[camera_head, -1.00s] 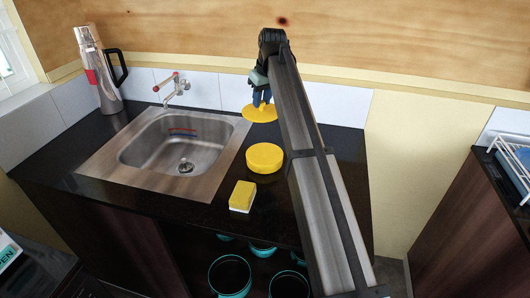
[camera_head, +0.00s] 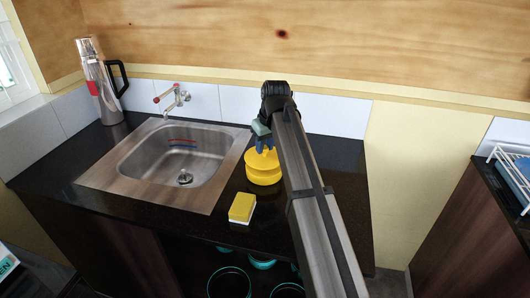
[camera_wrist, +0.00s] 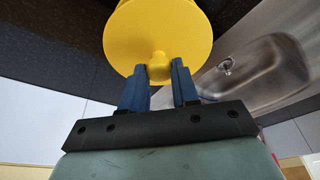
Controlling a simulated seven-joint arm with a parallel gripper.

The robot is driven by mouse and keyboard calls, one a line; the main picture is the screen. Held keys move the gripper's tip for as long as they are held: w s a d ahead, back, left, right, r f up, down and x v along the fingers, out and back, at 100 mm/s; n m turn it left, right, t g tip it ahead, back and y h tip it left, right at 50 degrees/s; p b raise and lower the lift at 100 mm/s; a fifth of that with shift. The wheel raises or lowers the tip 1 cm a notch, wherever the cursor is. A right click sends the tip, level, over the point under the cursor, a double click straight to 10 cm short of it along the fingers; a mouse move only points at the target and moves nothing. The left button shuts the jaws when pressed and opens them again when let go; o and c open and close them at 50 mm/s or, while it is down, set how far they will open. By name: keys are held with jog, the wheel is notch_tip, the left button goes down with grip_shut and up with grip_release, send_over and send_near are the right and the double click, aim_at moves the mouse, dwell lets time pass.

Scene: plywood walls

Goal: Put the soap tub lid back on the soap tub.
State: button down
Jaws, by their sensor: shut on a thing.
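The yellow soap tub lid (camera_head: 262,158) is a flat round disc with a small knob. My gripper (camera_head: 264,142) is shut on that knob from above. In the wrist view the lid (camera_wrist: 158,30) fills the top middle, with its knob between my blue fingertips (camera_wrist: 159,75). The yellow soap tub (camera_head: 263,177) stands on the black counter directly below the lid. The lid is over the tub, roughly level; I cannot tell whether it touches the rim or hangs just above it. The tub is mostly hidden behind the lid in the wrist view.
A yellow and white sponge (camera_head: 242,208) lies on the counter in front of the tub. The steel sink (camera_head: 180,160) with a tap (camera_head: 172,98) is to the left. A steel flask (camera_head: 100,85) stands at the back left. The counter behind my arm is clear.

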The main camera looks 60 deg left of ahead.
aim_at(266, 149)
jog(key=shift+f, duration=1.4)
jog(key=shift+f, duration=0.1)
jog(key=c, duration=0.8)
grip_release()
jog(key=shift+c, duration=0.2)
jog(key=v, duration=1.2)
